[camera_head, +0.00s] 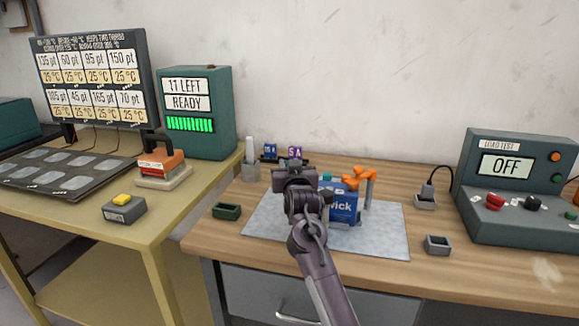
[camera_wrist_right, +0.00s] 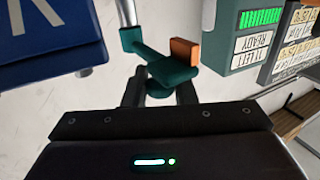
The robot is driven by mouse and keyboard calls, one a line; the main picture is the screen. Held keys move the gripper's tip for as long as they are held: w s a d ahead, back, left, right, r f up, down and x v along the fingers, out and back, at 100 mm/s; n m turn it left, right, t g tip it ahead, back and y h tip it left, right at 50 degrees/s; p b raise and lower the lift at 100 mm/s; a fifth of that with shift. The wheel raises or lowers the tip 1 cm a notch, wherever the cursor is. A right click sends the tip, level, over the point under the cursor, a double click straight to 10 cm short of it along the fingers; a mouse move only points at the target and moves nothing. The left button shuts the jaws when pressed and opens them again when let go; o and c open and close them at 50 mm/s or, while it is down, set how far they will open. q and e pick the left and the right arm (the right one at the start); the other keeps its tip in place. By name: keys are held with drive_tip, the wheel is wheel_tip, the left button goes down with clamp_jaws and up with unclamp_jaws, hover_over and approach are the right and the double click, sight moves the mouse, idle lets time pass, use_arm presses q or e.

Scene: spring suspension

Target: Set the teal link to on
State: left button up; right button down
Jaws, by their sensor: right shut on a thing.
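The teal link (camera_wrist_right: 165,72) shows in the right wrist view as a small crank-like piece with an orange block (camera_wrist_right: 186,53) at one end. Its other end meets a silver rod (camera_wrist_right: 128,12). My right gripper (camera_wrist_right: 159,90) is shut on the lower part of the teal link. In the head view my right gripper (camera_head: 294,172) reaches in over the mat, with its fingertips hidden behind its own body. The blue unit (camera_head: 343,208) with white lettering and orange parts (camera_head: 365,174) stands just right of it. My left gripper is not in view.
A grey mat (camera_head: 385,240) lies under the unit on the wooden bench. A load test console (camera_head: 506,167) reading OFF stands at right. Small trays sit left (camera_head: 227,211) and right (camera_head: 437,245) of the mat. A green display box (camera_head: 195,115) reads READY.

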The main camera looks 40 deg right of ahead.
drive_tip(key=c, duration=1.2)
unclamp_jaws()
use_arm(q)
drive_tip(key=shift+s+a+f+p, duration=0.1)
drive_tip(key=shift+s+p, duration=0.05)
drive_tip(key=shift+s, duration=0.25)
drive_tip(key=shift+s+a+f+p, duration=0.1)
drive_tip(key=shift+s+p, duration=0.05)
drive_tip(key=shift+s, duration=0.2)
use_arm(e)
wheel_tip(320, 180, up, 20)
